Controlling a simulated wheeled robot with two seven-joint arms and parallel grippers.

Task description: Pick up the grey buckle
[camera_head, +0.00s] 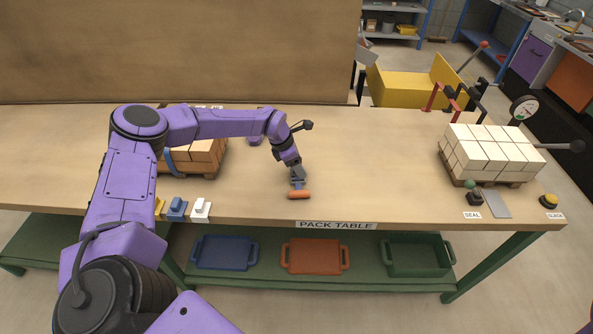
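No piece in view is plainly a grey buckle. A small white or pale grey piece (201,208) stands at the table's front left edge, beside a blue piece (177,208) and a partly hidden yellow one (160,206); it may be the buckle. My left gripper (298,184) points down near the front middle of the table, to the right of these pieces and apart from them. A small orange piece (299,194) is right at its fingertips. I cannot tell whether the fingers hold it. My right gripper is not in view.
Orange bricks (203,158) with a blue strap sit behind my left arm. White bricks (492,148) stand on a pallet at the right, near a gauge (524,108). Blue, orange and green trays lie on the lower shelf. The table's middle right (385,160) is clear.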

